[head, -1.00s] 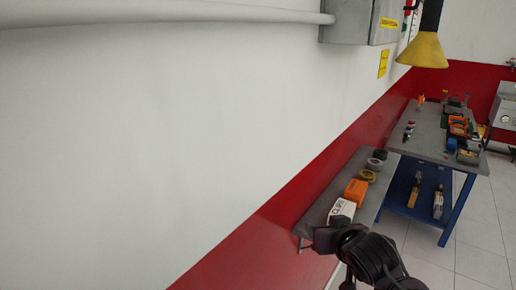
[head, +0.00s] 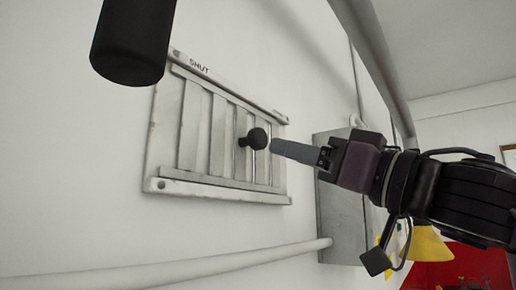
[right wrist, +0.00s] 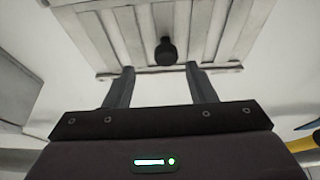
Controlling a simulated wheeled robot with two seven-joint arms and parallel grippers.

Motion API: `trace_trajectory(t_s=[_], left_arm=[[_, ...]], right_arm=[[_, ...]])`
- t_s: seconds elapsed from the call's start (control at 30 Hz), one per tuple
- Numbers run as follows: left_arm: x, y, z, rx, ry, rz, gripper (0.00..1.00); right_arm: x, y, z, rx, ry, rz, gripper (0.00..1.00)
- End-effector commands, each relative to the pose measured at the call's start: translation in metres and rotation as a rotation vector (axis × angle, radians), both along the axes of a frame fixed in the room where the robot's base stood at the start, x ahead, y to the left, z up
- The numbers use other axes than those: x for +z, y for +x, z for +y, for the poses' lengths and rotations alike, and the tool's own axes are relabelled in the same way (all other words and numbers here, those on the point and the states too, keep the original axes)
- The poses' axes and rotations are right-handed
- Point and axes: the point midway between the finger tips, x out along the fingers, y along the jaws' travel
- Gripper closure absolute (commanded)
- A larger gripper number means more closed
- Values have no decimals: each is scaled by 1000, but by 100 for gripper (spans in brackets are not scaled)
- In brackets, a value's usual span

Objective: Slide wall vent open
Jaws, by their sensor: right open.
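The wall vent (head: 217,97) is a pale slatted panel in a frame marked SHUT at its upper left. Narrow dark gaps show between its slats. Its round black knob (head: 257,138) sticks out right of the middle. My right gripper (head: 273,146) points at the knob from the right, its fingers overlapping in this view. In the right wrist view the gripper (right wrist: 160,68) is open and empty. The knob (right wrist: 165,51) shows ahead, between the lines of the two fingers and seemingly just beyond their tips. The vent (right wrist: 205,35) fills the top of that view. My left gripper is not seen.
A grey wall box (head: 341,210) stands right of the vent. A pale pipe (head: 180,268) runs below the vent, and another pipe (head: 372,50) passes at upper right. A dark cylinder (head: 133,40), which I cannot identify, covers part of the upper left.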

Motion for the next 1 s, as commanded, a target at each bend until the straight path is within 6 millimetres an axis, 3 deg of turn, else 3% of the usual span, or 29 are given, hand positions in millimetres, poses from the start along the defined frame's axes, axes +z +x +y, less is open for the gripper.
trace_trajectory(t_s=[0.17,0.6,0.97,1.0], left_arm=[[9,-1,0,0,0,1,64],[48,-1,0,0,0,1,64],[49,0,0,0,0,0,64],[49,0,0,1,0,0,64]], right_arm=[[15,-4,10,24,-6,-3,50],[38,30,56,21,-5,-3,50],[37,33,60,19,-5,-5,50],[37,33,60,19,-5,-5,55]])
